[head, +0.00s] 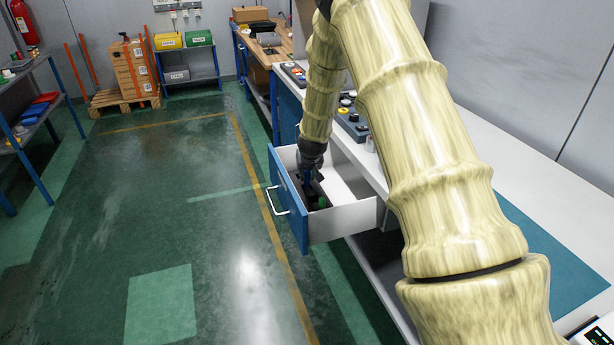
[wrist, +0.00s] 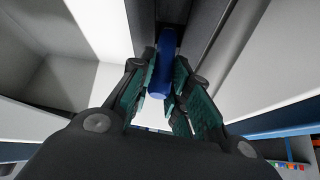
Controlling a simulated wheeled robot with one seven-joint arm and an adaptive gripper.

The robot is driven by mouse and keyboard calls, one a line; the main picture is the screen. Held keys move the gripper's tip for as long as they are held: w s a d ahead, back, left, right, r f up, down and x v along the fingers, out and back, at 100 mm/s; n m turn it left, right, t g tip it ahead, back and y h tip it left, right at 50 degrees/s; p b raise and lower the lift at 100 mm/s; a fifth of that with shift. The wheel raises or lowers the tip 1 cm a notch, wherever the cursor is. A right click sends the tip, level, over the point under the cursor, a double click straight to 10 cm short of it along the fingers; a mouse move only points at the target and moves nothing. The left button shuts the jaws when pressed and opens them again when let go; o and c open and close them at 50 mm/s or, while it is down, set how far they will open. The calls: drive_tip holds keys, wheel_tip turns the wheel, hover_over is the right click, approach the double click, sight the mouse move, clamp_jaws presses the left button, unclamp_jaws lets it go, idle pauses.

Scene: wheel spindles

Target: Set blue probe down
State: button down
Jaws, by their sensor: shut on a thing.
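The blue probe (wrist: 161,68) is held between the green-padded fingers of my gripper (wrist: 160,88) in the wrist view. Its rounded near end points toward the camera, and its far end lies over or against a dark surface. I cannot tell whether it touches that surface. In the head view my gripper (head: 312,180) reaches down inside an open drawer (head: 355,217). The probe is mostly hidden there by the gripper and the drawer front.
The drawer has white walls, a blue front (head: 290,205) and a white handle (head: 276,201). The long workbench (head: 480,150) stands to the right. The green floor (head: 180,210) at left is open.

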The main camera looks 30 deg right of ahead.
drive_tip(key=shift+f, duration=0.95)
drive_tip(key=shift+f, duration=0.1)
drive_tip(key=c, duration=1.3)
unclamp_jaws()
drive_tip(key=shift+c, duration=0.2)
drive_tip(key=shift+s+r, duration=0.15)
drive_tip(key=shift+r, duration=0.4)
drive_tip(key=v, duration=1.1)
drive_tip(key=shift+b, duration=0.45)
drive_tip(key=shift+a, duration=0.1)
